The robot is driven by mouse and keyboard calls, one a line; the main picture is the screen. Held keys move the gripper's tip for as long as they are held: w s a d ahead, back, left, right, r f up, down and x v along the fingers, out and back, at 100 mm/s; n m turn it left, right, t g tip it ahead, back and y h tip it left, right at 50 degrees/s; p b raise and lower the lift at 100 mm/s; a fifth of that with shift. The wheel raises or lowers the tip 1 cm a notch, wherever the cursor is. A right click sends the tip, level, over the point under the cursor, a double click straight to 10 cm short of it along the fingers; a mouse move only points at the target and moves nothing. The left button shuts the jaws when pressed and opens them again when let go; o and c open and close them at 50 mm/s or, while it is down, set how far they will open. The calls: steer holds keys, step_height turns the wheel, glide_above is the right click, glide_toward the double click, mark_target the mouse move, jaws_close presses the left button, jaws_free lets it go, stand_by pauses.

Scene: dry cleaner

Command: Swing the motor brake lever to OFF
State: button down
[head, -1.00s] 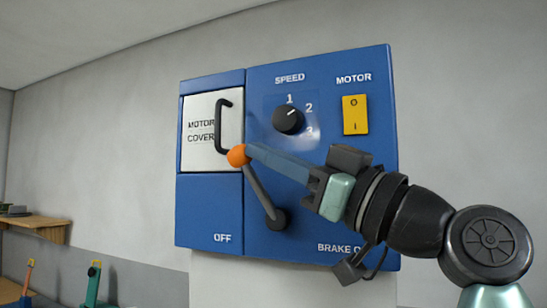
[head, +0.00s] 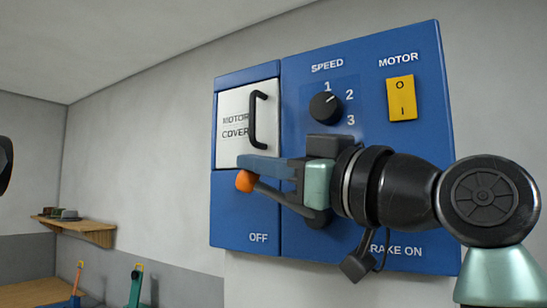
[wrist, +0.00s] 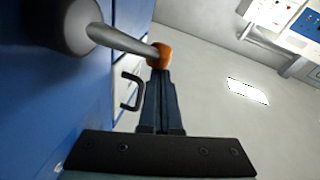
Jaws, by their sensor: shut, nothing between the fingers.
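The brake lever has a grey rod (head: 270,190) and an orange knob (head: 245,181). It points left and slightly up from its pivot, with the knob above and left of the OFF label (head: 258,237). My gripper (head: 243,162) is shut and empty, its blue fingers lying just above the knob, apparently against it. In the wrist view the knob (wrist: 160,56) is at the fingertips (wrist: 157,72), and the lever's dark hub (wrist: 70,25) is at upper left. My wrist hides most of the pivot in the head view and part of the BRAKE ON label (head: 398,249).
The blue panel (head: 300,100) carries a speed dial (head: 325,106), a yellow motor switch (head: 401,98) and a white motor cover (head: 233,125) with a black handle (head: 258,118) just above my fingers. A wooden shelf (head: 85,230) is at far left. Space left of the panel is clear.

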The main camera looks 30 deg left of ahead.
mark_target(245, 183)
steer(key=shift+a+f+h, duration=0.65)
steer(key=shift+h, duration=0.15)
steer(key=shift+a+f, duration=0.2)
steer(key=shift+f, duration=0.1)
steer(key=shift+a+f, duration=0.15)
steer(key=shift+f, duration=0.1)
